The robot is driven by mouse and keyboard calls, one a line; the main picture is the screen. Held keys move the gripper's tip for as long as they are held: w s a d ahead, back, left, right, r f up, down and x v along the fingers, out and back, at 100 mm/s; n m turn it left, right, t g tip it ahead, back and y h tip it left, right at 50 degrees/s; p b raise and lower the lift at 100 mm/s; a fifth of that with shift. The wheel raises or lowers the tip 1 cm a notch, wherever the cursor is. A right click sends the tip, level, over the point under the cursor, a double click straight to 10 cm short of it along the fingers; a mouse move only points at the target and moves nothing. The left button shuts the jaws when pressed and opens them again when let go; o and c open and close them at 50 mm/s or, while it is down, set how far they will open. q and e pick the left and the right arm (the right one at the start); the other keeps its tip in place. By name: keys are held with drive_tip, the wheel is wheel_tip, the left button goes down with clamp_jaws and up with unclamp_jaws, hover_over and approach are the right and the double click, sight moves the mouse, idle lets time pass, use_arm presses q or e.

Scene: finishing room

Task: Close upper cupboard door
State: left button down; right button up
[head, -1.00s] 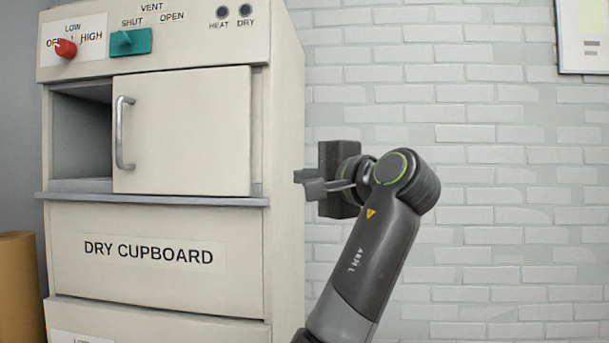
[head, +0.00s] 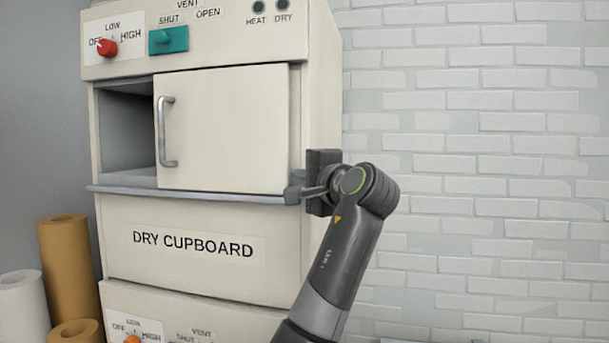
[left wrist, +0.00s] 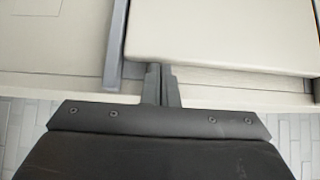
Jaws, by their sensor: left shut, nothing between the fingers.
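The upper cupboard door (head: 225,128) is a cream sliding panel with a grey bar handle (head: 166,132) near its left edge. It stands toward the right of its opening, and a dark gap (head: 125,125) shows at the left. My left gripper (head: 293,194) is shut and empty at the cupboard's right front side, by the right end of the ledge and just below the door's lower right corner. In the left wrist view the shut fingers (left wrist: 160,85) are close beside the door's edge (left wrist: 220,35); contact cannot be told. My right gripper is out of view.
A grey ledge (head: 200,196) runs under the opening. A lower panel (head: 190,245) reads DRY CUPBOARD. A red knob (head: 107,48) and a teal switch (head: 168,40) sit above. Brown rolls (head: 68,265) stand at lower left. The brick wall side at right is clear.

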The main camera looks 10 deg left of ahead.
use_arm(q)
approach(191, 170)
drive_tip(key=x, duration=0.8)
drive_tip(key=shift+f, duration=0.1)
